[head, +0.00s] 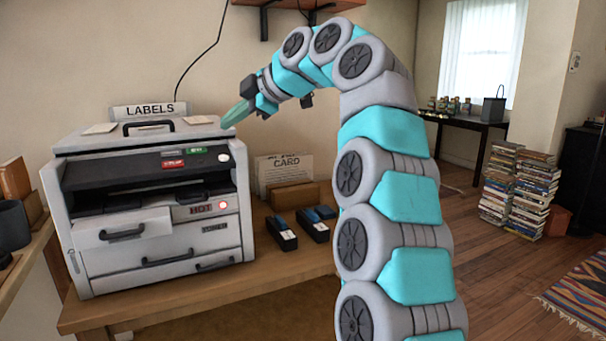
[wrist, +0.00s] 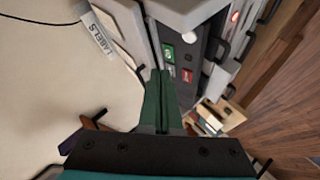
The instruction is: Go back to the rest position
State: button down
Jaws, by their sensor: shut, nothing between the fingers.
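My gripper (head: 240,113) is at the end of my teal and grey arm, which curves up and over to the left in the head view. Its green fingers are shut with nothing between them. They hang above the right top corner of the grey label machine (head: 220,240). In the wrist view the shut fingers (wrist: 163,100) point toward the machine's front panel, near its green and red labels (wrist: 169,54). I cannot tell the exact gap between fingertips and machine.
The machine stands on a wooden table (head: 200,303) with small black devices (head: 281,233) and a card holder (head: 292,193) to its right. Tall book stacks (head: 522,190) stand on the floor at right. A dark table (head: 462,121) is by the window. Open floor lies between.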

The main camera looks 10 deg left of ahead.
jog(key=s+d+f+m+g+h, duration=0.2)
jog(key=s+d+f+m+h, duration=0.2)
jog(key=s+d+f+m, duration=0.8)
jog(key=s+d+f+m+g+h, duration=0.3)
jog(key=s+d+f+m+h, duration=0.3)
jog(key=s+d+f, duration=1.2)
jog(key=s+d+f+m+g, duration=0.1)
jog(key=s+d+f+m, duration=0.5)
jog(key=s+f, duration=0.5)
jog(key=shift+s+d+g+h, duration=0.3)
jog(key=shift+s+g, duration=0.1)
jog(key=shift+s, duration=0.55)
jog(key=shift+w+r, duration=0.1)
